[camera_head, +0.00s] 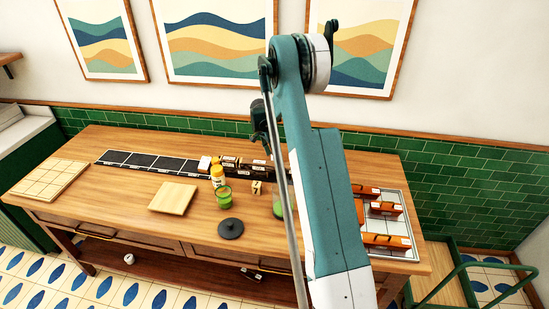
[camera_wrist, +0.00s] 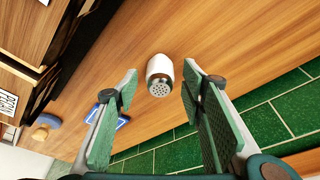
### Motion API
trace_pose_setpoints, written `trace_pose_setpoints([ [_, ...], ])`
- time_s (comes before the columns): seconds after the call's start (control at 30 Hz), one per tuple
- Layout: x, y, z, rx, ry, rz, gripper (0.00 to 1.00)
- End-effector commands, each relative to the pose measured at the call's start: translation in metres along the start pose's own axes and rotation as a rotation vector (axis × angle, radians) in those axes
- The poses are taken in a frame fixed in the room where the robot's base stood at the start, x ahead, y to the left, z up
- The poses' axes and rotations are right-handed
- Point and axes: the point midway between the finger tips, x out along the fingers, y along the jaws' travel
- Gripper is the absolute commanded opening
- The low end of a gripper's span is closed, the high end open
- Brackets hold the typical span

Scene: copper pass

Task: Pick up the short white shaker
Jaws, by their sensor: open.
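The short white shaker (camera_wrist: 160,72) shows in the wrist view, with a white body and a grey perforated metal top facing the camera. It stands on the wooden table (camera_wrist: 215,42). My gripper (camera_wrist: 161,76) is open, with one green-padded finger to each side of the shaker in the picture. I see no contact between the fingers and the shaker. In the head view my gripper (camera_head: 259,122) is small and dark, over the back of the table and partly hidden by my arm. I cannot make out the shaker in the head view.
Black labelled bins (camera_head: 150,162) run along the table's back. A yellow-topped bottle (camera_head: 217,172), a green jar (camera_head: 224,197), a black disc (camera_head: 231,229) and a wooden board (camera_head: 173,197) stand in front. A tray with orange items (camera_head: 398,251) lies right. Green wall tiles (camera_wrist: 262,124) are close behind.

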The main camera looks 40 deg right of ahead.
Motion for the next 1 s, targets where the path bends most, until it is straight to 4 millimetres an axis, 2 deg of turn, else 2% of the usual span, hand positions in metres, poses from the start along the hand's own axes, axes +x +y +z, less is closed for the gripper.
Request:
trace_pose_setpoints([
  [0.33, -0.0001, 0.0000, -0.0001, 0.000, 0.000, 0.000, 0.40],
  [0.57, -0.0001, 0.0001, -0.0001, 0.000, 0.000, 0.000, 0.12],
  [1.0, -0.0046, 0.0000, -0.0014, 0.000, 0.000, 0.000, 0.11],
])
